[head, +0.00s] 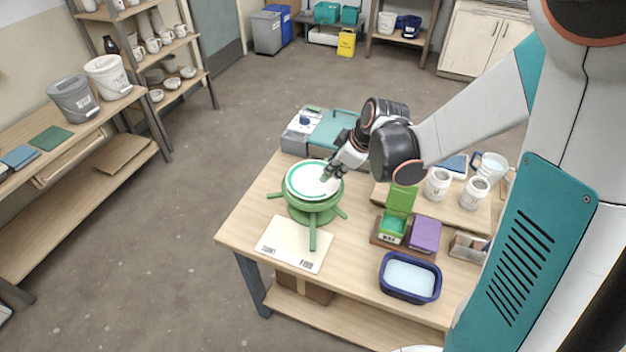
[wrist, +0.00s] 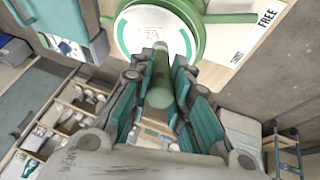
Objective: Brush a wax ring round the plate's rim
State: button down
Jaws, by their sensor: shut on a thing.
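The white plate (head: 311,179) lies on a green turntable (head: 312,211) with spoke-like legs, at the left of the wooden table. A teal-green band shows near the plate's rim, and also on the plate in the wrist view (wrist: 150,28); whether it closes all round I cannot tell. My gripper (head: 330,172) is at the plate's right side, over its edge. It is shut on a green cylindrical handle (wrist: 160,82), apparently the brush, which points toward the plate. The brush tip is not clear, so I cannot tell whether it touches.
A card (head: 294,245) with printed words lies in front of the turntable. To the right are an open green box (head: 393,228), a purple block (head: 425,234) and a blue basin (head: 410,278). White jars (head: 438,184) stand behind. A grey and teal unit (head: 302,132) is at the back.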

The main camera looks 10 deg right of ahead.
jog(key=shift+r+p, duration=1.55)
jog(key=shift+r, duration=1.1)
jog(key=shift+f, duration=0.1)
